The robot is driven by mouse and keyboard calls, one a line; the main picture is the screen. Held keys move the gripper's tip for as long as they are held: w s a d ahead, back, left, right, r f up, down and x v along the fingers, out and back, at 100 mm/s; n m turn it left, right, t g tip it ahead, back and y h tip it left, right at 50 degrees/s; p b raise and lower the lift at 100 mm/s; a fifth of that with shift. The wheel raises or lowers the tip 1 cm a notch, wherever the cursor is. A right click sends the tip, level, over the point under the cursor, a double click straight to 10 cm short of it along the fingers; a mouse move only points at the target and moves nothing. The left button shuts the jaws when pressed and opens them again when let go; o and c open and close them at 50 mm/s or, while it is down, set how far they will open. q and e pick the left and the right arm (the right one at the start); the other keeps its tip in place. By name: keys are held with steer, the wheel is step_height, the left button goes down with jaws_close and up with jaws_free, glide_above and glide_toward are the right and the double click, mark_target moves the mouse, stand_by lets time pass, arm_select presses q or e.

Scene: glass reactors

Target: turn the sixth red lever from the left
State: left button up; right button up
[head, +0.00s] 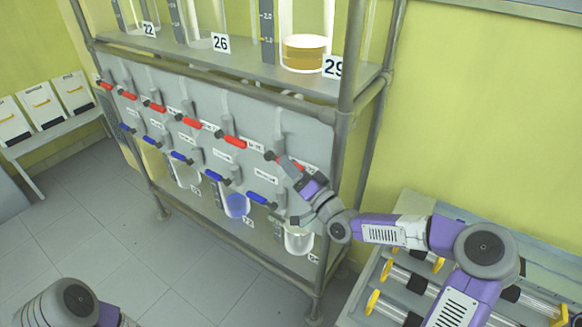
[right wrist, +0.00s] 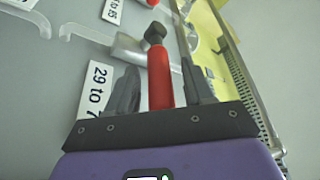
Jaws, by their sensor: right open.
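A row of red levers runs along the grey panel (head: 262,122). The sixth from the left (head: 284,160) is at the right end, partly hidden by my right gripper (head: 292,172). In the right wrist view this red lever (right wrist: 160,78) lies between the two open fingers (right wrist: 160,92), pointing back toward the palm. Its dark pivot end is ahead of the fingertips. A gap shows on both sides of it, and I cannot tell whether a finger touches it. A label reading "29 to 7" (right wrist: 97,92) is beside the left finger. My left gripper is out of view.
Blue levers (head: 216,175) form a lower row. Glass vessels stand on the shelf above, one with amber liquid (head: 304,54) near label 29. A rack post (head: 345,140) is close right of my right gripper. A bench with glass tubes (head: 400,285) is at lower right.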

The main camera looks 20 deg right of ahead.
steer(key=shift+w+a+r, duration=0.1)
steer(key=shift+w, duration=0.15)
jaws_close()
steer(key=r+g+p, duration=0.1)
steer(key=p, duration=0.2)
steer(key=r+n+g+h+p, duration=0.1)
steer(key=g+p, duration=0.1)
steer(key=p, duration=0.2)
steer(key=r+g+h+p, duration=0.1)
steer(key=p, duration=0.2)
steer(key=shift+w+a+r+g, duration=0.25)
steer(key=shift+w+r+g, duration=0.05)
steer(key=shift+r, duration=0.1)
arm_select(q)
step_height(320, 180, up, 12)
steer(key=p, duration=0.2)
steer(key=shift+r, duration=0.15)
arm_select(e)
steer(key=shift+w+a+r+n+g+h, duration=0.2)
steer(key=shift+r+n+g+h, duration=0.15)
steer(key=shift+g, duration=0.45)
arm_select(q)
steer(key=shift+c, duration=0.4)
arm_select(e)
steer(key=shift+f, duration=0.15)
